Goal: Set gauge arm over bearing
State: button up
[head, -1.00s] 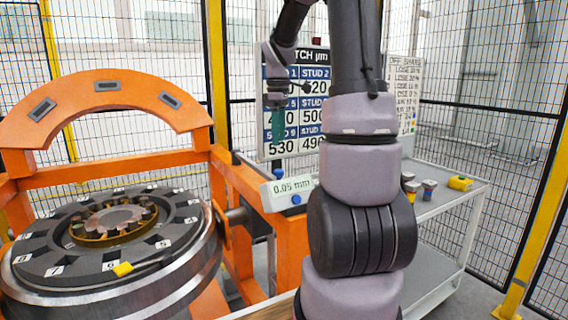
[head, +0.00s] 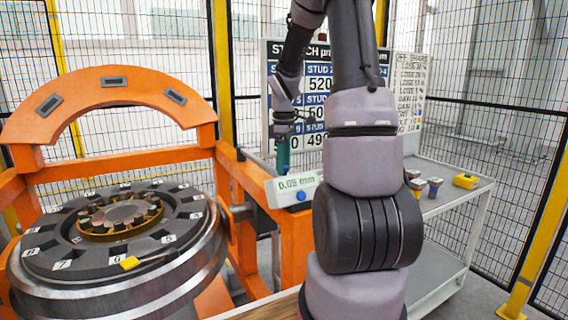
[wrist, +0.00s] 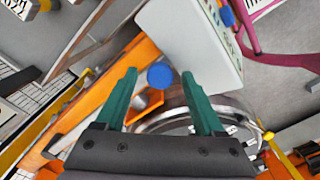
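The white gauge box (head: 284,185) with a small millimetre readout and a blue knob (head: 302,196) sits on the orange frame, right of the wheel. In the wrist view the gauge box (wrist: 190,40) fills the upper middle, and its blue knob (wrist: 160,75) shows between my fingers. My gripper (head: 283,152), with teal fingers, hangs just above the box. In the wrist view my gripper (wrist: 165,85) is open, with nothing between the tips. The bearing (head: 120,218), with a brass-coloured ring, lies in the middle of the dark numbered wheel face. I cannot make out a separate gauge arm.
An orange arch (head: 105,95) stands behind the wheel (head: 115,280). A board of stud numbers (head: 320,85) is behind my gripper. A grey cart (head: 455,195) at right holds a yellow block (head: 465,180) and small parts. A yellow piece (head: 130,263) lies on the wheel face.

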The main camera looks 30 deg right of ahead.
grip_shut()
dwell(1.3)
